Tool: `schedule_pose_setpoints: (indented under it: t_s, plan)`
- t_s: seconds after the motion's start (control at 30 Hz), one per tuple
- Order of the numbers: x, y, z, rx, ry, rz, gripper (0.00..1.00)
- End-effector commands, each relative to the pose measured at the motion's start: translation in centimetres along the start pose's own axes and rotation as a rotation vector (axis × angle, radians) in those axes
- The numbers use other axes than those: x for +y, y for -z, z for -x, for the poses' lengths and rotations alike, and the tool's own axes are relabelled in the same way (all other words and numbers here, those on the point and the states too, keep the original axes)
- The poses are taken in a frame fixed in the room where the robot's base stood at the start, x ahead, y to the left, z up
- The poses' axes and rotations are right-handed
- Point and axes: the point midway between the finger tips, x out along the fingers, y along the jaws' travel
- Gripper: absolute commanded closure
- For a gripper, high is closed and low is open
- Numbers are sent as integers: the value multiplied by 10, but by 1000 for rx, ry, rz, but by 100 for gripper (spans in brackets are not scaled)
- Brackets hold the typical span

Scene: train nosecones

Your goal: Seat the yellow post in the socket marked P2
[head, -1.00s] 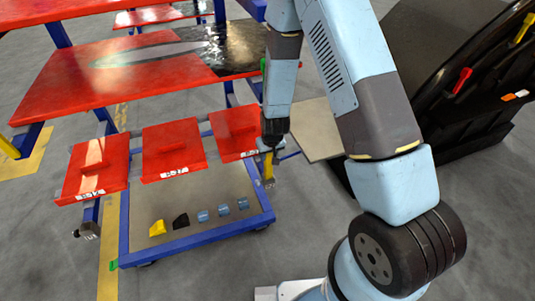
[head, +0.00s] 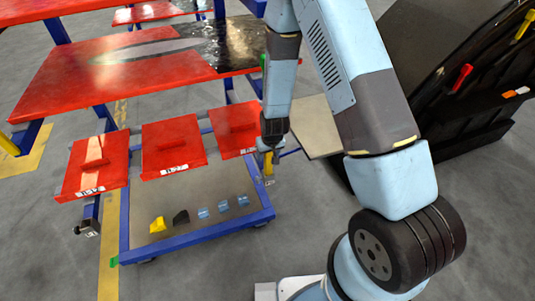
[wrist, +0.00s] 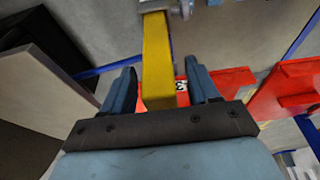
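The yellow post (wrist: 158,60) runs between the two fingers of my gripper (wrist: 160,72) in the wrist view. A gap shows on each side, so the fingers are open around it. One end of the post is at the palm; its other end meets a grey metal fitting (wrist: 181,8) at the top edge. In the head view my gripper (head: 270,150) is at the right side of the cart, and the yellow post (head: 267,162) hangs low there beside a small grey piece (head: 269,181). I cannot read a P2 mark or tell whether the post sits in a socket.
Three red panels (head: 173,148) are mounted on the blue-framed cart (head: 195,239). Its lower shelf holds a yellow block (head: 157,224), a black block (head: 181,217) and several blue blocks (head: 223,206). A grey bracket (head: 90,228) sticks out at left. A beige board (head: 318,130) is at right.

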Motion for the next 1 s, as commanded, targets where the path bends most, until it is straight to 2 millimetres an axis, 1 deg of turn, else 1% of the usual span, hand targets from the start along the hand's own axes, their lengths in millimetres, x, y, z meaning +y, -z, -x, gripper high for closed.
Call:
schedule_pose_setpoints:
  t_s: [0.3, 0.47, 0.57, 1.0]
  plan:
    - [0, 0, 0, -1, 0, 0, 34]
    - [0, 0, 9, 0, 0, 1, 34]
    - [0, 0, 20, 1, 0, 1, 34]
    - [-1, 0, 81, 2, 1, 1, 34]
